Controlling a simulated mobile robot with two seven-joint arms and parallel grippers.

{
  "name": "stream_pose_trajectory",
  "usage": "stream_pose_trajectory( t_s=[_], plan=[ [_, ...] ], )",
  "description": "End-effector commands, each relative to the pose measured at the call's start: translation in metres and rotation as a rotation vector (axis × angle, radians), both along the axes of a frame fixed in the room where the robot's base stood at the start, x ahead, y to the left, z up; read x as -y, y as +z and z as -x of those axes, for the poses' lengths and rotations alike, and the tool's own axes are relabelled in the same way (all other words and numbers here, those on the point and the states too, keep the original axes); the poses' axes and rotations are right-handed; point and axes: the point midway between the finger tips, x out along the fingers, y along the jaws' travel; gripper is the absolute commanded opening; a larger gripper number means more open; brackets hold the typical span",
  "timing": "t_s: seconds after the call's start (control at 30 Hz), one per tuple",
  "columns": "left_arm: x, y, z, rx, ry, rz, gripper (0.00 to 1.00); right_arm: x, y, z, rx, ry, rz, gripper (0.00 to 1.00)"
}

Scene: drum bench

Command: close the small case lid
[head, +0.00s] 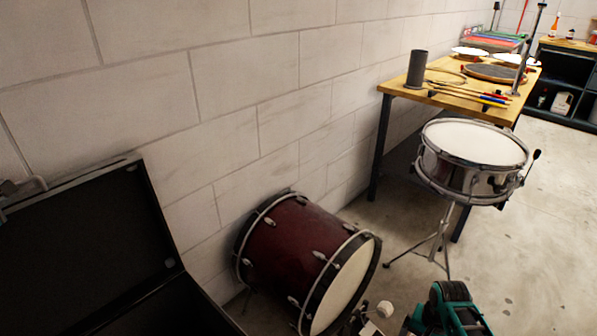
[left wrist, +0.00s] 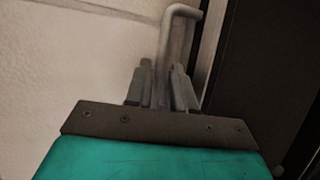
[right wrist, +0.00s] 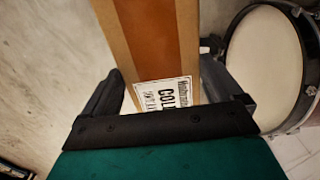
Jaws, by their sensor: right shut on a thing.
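The black case stands at the lower left of the head view, with its lid (head: 70,225) raised and leaning back toward the wall. Its dark inner face shows; much of the case is cut off. In the left wrist view, my left gripper (left wrist: 160,75) is at a grey bent bar (left wrist: 180,15) beside a dark panel (left wrist: 250,60). The bar runs down between or behind the fingers; whether they grip it is unclear. My right gripper (right wrist: 165,85) is shut on a brown box-like piece (right wrist: 160,40) with a white printed label.
A dark red bass drum (head: 300,250) lies against the wall right of the case. A snare drum (head: 475,145) stands on a tripod. Behind it is a wooden workbench (head: 450,95) with sticks. Grey floor is clear at the right.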

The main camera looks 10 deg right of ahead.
Motion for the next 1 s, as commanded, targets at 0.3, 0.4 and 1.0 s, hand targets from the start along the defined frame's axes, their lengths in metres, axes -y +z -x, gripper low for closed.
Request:
stream_pose_trajectory(
  t_s=[0.3, 0.4, 1.0],
  plan=[
    [-0.0034, -0.003, -0.0116, 0.001, 0.0, 0.0, 0.23, 0.0005, -0.002, -0.0012, 0.003, 0.0, 0.001, 0.14],
    [-0.0034, -0.003, -0.0116, 0.0, 0.001, -0.001, 0.23, 0.0005, -0.0019, -0.0012, 0.003, 0.0, 0.001, 0.14],
    [-0.0034, -0.0033, -0.0113, 0.0, 0.001, -0.001, 0.0, 0.0003, -0.002, -0.0011, 0.002, 0.0, 0.001, 0.14]
  ],
)
